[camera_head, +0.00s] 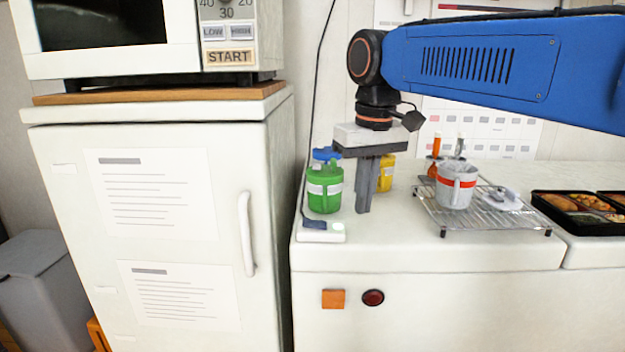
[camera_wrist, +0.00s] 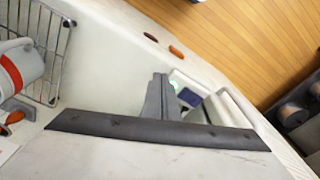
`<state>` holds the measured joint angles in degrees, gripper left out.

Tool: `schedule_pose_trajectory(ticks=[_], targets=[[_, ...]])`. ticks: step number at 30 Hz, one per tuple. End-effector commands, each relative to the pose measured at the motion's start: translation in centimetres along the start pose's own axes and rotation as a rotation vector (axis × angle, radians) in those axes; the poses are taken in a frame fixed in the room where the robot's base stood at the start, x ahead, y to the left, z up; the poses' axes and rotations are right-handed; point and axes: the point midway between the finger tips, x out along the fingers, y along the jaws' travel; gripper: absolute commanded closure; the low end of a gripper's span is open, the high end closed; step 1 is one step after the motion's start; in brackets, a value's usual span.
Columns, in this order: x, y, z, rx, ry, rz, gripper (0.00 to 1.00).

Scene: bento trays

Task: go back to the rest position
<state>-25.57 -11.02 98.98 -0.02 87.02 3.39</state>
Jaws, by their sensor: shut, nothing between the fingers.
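My gripper (camera_head: 364,207) points down above the white counter, with its two dark fingers together and nothing between them. It is just right of a green mug (camera_head: 324,190) with a pale band, and in front of a partly hidden yellow mug (camera_head: 387,175). In the wrist view the shut fingers (camera_wrist: 160,80) show over the bare counter. My blue arm reaches in from the upper right of the head view.
A wire rack (camera_head: 490,221) holds a white mug (camera_head: 455,192) with a red band. Black bento trays (camera_head: 562,220) lie at the right. A power strip (camera_head: 323,235) lies in front of the green mug. A white fridge (camera_head: 190,300) and microwave (camera_head: 120,62) stand left.

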Motion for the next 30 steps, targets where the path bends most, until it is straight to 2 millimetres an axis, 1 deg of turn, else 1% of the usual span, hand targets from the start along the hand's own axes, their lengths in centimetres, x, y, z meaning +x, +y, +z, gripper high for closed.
schedule_pose_trajectory(ticks=[1, 6, 11, 15, 17, 21, 24, 27, 30], targets=[[0.6, 1.3, 1.6, 0.024, 0.017, 0.002, 1.0], [3.3, 4.5, 6.1, 0.094, 0.076, 0.01, 1.0], [6.2, 7.0, 10.6, 0.159, 0.133, 0.022, 1.0], [9.2, 8.6, 14.6, 0.214, 0.181, 0.037, 1.0], [10.6, 9.2, 16.2, 0.238, 0.203, 0.045, 1.0], [14.0, 10.2, 20.1, 0.292, 0.249, 0.064, 1.0], [16.2, 10.6, 22.4, 0.325, 0.279, 0.078, 1.0], [18.1, 10.8, 24.1, 0.35, 0.301, 0.09, 1.0], [19.2, 10.9, 25.1, 0.365, 0.315, 0.098, 1.0]])
